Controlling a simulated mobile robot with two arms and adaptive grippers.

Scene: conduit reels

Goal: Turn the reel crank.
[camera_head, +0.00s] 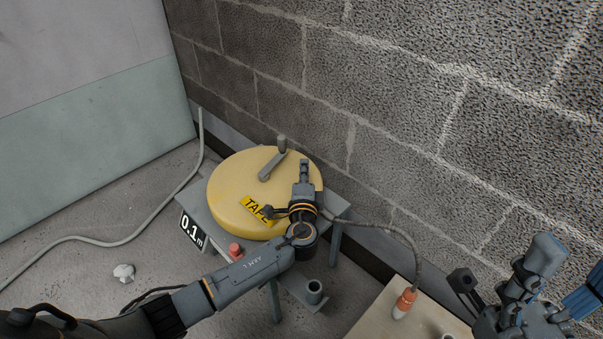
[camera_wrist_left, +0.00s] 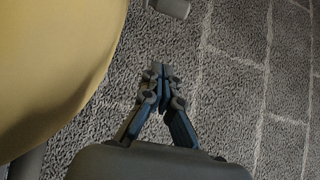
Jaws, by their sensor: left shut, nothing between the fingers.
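The yellow reel (camera_head: 238,180) lies flat on a grey stand, with a grey crank (camera_head: 272,166) on its top. The crank's upright knob (camera_head: 282,144) is at the reel's far edge, near the wall. My left gripper (camera_head: 304,168) is over the reel's right side, right of the knob and apart from it. Its fingers are shut and empty, and they also show in the left wrist view (camera_wrist_left: 162,75). A grey piece that looks like the knob (camera_wrist_left: 174,7) shows at that view's top edge. My right gripper (camera_head: 490,290) is at the lower right; its fingers are unclear.
The grey stand (camera_head: 195,205) carries a 0.1 m display (camera_head: 191,230) and a red button (camera_head: 234,250). A block wall (camera_head: 400,100) rises close behind the reel. A wooden surface (camera_head: 375,325) holds an orange-tipped cable (camera_head: 404,302). A pale conduit (camera_head: 100,241) crosses the floor.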

